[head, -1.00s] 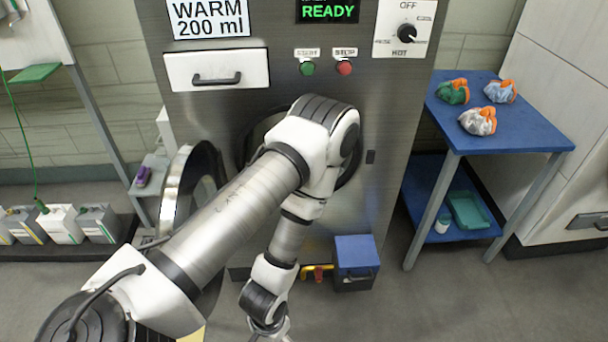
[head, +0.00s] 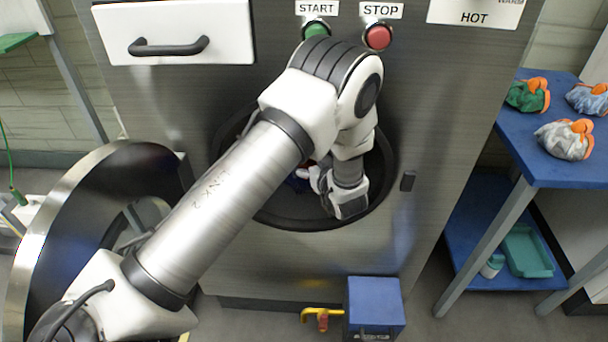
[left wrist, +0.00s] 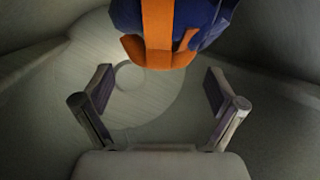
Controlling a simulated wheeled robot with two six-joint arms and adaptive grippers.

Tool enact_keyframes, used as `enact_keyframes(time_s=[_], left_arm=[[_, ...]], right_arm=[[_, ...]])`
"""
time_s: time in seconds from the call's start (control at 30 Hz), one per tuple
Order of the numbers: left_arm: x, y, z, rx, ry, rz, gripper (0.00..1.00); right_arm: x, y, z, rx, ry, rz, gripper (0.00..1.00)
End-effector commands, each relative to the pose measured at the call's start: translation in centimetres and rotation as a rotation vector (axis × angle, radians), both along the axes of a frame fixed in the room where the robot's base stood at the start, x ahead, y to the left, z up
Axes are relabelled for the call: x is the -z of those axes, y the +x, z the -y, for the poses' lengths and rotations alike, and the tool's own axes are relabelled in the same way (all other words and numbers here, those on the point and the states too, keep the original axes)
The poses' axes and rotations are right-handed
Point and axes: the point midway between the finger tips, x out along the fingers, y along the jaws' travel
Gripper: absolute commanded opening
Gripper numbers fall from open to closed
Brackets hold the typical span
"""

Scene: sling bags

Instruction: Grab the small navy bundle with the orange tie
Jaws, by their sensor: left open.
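The navy bundle (left wrist: 202,18) with a broad orange tie shows at the top of the left wrist view, cut off by the upper edge. My left gripper (left wrist: 158,78) is open and empty. In that view the bundle lies just beyond its fingertips, with no contact visible. In the head view my left arm reaches into the round opening (head: 268,212) of the steel machine. The wrist hides most of the inside, and a small dark blue patch shows left of it. My right gripper is not in view.
The round door (head: 62,232) stands swung open at left. A blue table (head: 555,150) at right holds a green bundle (head: 527,95), a light blue one (head: 588,98) and a grey-white one (head: 562,142), all orange-tied. A blue box (head: 376,305) stands low below the opening.

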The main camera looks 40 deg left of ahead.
Motion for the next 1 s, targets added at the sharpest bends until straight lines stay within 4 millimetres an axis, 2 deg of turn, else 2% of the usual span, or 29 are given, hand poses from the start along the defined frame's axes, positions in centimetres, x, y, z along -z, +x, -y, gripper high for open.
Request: enact_keyframes(time_s=[0.13, 0.37, 0.4, 0.57, 0.6, 0.67, 0.87, 1.0], left_arm=[[1.0, 1.4, -2.1, -0.004, -0.004, 0.0, 0.95], [1.0, 1.8, -2.5, 0.002, -0.001, -0.002, 0.95], [1.0, 1.8, -2.5, 0.002, -0.001, -0.002, 0.91], [1.0, 1.8, -2.5, 0.002, -0.001, -0.003, 0.35], [1.1, 1.8, -2.5, 0.002, -0.001, -0.003, 0.2], [1.1, 1.8, -2.5, 0.002, -0.001, -0.003, 0.0], [1.0, 1.8, -2.5, 0.001, -0.002, -0.002, 0.0], [-0.2, 1.8, -2.5, 0.001, -0.002, -0.001, 0.0]], right_arm=[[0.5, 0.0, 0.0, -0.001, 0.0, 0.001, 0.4], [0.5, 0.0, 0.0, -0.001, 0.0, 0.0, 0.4], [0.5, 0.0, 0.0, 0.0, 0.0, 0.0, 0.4], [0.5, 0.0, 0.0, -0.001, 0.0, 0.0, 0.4], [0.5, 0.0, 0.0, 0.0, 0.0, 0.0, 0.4], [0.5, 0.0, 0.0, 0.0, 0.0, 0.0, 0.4], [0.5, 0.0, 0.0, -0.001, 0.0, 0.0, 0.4], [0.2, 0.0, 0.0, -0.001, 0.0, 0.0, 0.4]])
